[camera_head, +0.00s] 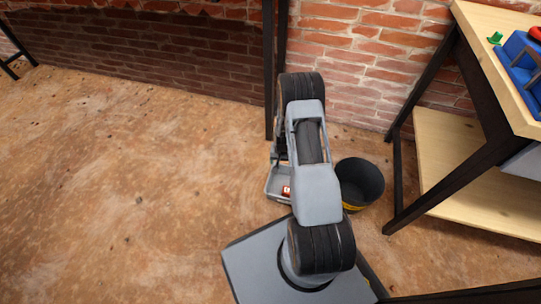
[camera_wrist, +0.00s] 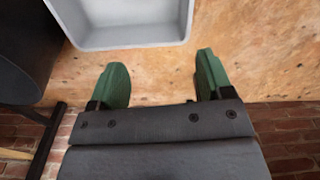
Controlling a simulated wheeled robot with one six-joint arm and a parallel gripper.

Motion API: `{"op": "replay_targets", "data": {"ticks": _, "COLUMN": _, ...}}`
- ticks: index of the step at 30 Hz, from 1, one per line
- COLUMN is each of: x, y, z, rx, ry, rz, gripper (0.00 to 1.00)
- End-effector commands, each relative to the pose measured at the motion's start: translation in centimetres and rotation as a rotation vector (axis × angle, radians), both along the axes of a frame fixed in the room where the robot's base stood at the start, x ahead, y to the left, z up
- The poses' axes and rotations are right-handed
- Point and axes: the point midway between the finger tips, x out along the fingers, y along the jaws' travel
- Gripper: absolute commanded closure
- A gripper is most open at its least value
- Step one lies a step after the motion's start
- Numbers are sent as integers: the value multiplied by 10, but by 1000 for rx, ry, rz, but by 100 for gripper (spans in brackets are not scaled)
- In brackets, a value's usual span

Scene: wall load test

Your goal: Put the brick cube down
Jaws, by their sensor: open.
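My gripper (camera_wrist: 161,64) is open in the wrist view. Its two green fingers are wide apart with only floor between them. A small red and white block, which looks like the brick cube (camera_head: 286,190), lies inside a grey tray (camera_head: 273,184) on the floor in the head view, partly hidden by my arm. The grey tray also shows at the top of the wrist view (camera_wrist: 125,22), beyond the fingertips; the part of it in view there is empty. My fingers are hidden behind my arm in the head view.
A black bucket (camera_head: 361,181) stands right of the tray; it also shows at the wrist view's left (camera_wrist: 32,45). A wooden workbench (camera_head: 480,45) with a blue toolbox (camera_head: 522,58) stands at right. A brick wall (camera_head: 360,60) closes the back. The left floor is clear.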

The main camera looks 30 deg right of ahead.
Motion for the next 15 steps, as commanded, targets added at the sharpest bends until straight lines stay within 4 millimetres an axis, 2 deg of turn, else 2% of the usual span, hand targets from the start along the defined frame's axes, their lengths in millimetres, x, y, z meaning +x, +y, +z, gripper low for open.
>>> {"op": "replay_targets", "data": {"ticks": 1, "x": 10, "y": 9, "z": 40, "rx": -9, "ry": -22, "rz": 40, "gripper": 27}}
{"op": "replay_targets", "data": {"ticks": 4, "x": 13, "y": 29, "z": 107, "rx": -17, "ry": -43, "rz": 116, "gripper": 27}}
{"op": "replay_targets", "data": {"ticks": 7, "x": 5, "y": 51, "z": 169, "rx": -25, "ry": -66, "rz": 191, "gripper": 27}}
{"op": "replay_targets", "data": {"ticks": 12, "x": -30, "y": 89, "z": 257, "rx": -39, "ry": -103, "rz": 318, "gripper": 27}}
{"op": "replay_targets", "data": {"ticks": 15, "x": -59, "y": 109, "z": 296, "rx": -46, "ry": -126, "rz": 388, "gripper": 27}}
